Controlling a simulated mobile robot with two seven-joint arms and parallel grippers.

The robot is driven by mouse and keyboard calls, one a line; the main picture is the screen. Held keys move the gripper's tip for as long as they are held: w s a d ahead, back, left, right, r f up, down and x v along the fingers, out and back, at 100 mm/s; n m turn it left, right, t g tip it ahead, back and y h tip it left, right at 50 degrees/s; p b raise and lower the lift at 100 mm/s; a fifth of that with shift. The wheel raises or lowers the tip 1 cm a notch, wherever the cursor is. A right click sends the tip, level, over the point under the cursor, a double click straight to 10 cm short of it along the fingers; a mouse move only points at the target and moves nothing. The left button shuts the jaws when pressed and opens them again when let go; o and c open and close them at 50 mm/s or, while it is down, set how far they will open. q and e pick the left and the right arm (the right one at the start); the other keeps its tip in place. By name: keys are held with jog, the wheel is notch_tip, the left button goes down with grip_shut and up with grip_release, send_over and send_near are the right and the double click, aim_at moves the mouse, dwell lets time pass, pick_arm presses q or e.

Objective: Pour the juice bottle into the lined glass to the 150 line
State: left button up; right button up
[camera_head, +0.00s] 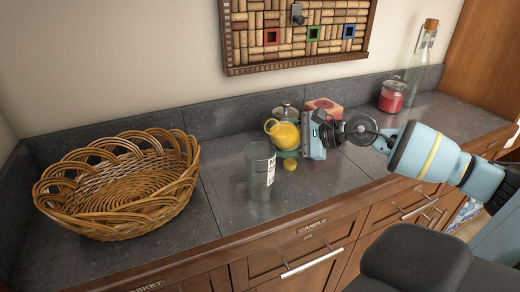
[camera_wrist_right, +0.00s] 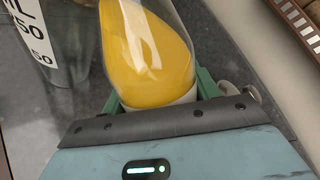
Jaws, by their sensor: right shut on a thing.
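The juice bottle (camera_head: 284,134) is clear with yellow juice inside. My right gripper (camera_head: 295,148) is shut on it and holds it tilted, its top leaning left toward the glass. In the right wrist view the bottle (camera_wrist_right: 148,50) sits between the green fingers, with its mouth out of frame. The lined glass (camera_head: 259,172) stands upright on the counter, left of and nearer than the bottle. It looks empty, and no stream of juice shows. Its white scale (camera_wrist_right: 38,30) is partly cut off in the wrist view. My left gripper is not in view.
A wicker basket (camera_head: 120,190) stands at left. A lidded jar (camera_head: 286,110) and a pinkish block (camera_head: 324,106) are behind the bottle. A red candle jar (camera_head: 392,97) and tall corked bottle (camera_head: 420,60) stand at right.

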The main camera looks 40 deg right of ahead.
aim_at(288, 123)
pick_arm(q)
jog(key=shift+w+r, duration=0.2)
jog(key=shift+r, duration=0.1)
pick_arm(e)
jog(key=shift+w+d+r+n+h, duration=0.15)
jog(key=shift+d+r+n+h, duration=0.25)
jog(key=shift+d+n, duration=0.1)
pick_arm(q)
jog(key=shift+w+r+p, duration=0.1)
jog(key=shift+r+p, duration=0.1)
jog(key=shift+p, duration=0.2)
pick_arm(e)
jog(key=shift+d+r+n, duration=0.1)
jog(key=shift+r+n, duration=0.2)
jog(key=shift+r, duration=0.15)
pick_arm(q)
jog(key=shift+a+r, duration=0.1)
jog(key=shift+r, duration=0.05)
pick_arm(e)
jog(key=shift+w+d+r+h, duration=0.1)
jog(key=shift+d+r+h, duration=0.1)
jog(key=shift+r+h, duration=0.2)
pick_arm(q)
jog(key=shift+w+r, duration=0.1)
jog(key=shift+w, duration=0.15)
pick_arm(e)
jog(key=shift+d+n, duration=0.15)
jog(key=shift+n, duration=0.45)
jog(key=shift+d+h, duration=0.15)
jog(key=shift+h, duration=0.15)
